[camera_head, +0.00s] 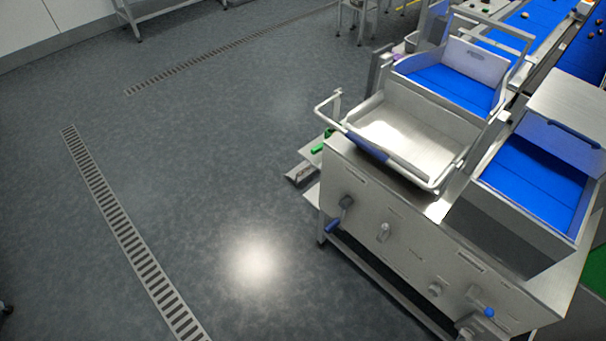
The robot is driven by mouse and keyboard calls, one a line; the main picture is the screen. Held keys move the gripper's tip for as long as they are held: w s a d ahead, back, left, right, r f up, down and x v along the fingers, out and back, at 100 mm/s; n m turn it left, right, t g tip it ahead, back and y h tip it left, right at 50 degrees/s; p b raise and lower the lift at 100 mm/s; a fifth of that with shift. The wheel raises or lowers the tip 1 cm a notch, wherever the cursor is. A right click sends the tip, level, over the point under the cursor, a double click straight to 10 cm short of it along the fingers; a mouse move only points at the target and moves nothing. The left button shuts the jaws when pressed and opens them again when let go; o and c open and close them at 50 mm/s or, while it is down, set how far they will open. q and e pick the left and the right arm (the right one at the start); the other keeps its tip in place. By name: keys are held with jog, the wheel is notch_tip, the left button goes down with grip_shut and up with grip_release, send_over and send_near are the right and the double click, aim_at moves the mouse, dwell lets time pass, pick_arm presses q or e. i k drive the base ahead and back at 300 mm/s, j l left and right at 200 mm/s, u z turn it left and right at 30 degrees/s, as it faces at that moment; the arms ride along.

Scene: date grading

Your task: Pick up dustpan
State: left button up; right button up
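I cannot clearly make out a dustpan in the head view. A small green object (319,148) lies on a low grey ledge at the left side of the steel machine (385,235); it is too small to tell what it is. A grey angled metal piece (299,173) shows just below it, near the floor. Neither of my grippers is in view.
The machine carries a steel tray with a white rail (330,108) and blue-lined bins (535,185). A blue conveyor (535,22) runs at the back right. Open grey floor with drain grates (120,220) lies to the left.

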aim_at(293, 175)
jog(key=i+j+z, duration=0.2)
jog(key=z, duration=0.2)
jog(key=i+j+z, duration=0.45)
jog(key=j+z, duration=0.15)
jog(key=z, duration=0.15)
jog(key=i+j, duration=0.15)
jog(key=j, duration=0.25)
jog(key=i+j+z, duration=0.15)
jog(key=j, duration=0.2)
jog(key=i+j, duration=0.15)
jog(key=j, duration=0.25)
jog(key=i+j+z, duration=0.1)
jog(key=j, duration=0.3)
jog(key=i+j+z, duration=0.1)
jog(key=j, duration=0.35)
jog(key=i+j, duration=0.2)
jog(key=j, duration=0.2)
jog(key=i+j, duration=0.1)
jog(key=j, duration=0.3)
jog(key=i+j, duration=0.15)
jog(key=j, duration=0.3)
jog(key=i+j, duration=0.1)
jog(key=j, duration=0.3)
jog(key=i+j, duration=0.15)
jog(key=j, duration=0.25)
jog(key=z, duration=0.05)
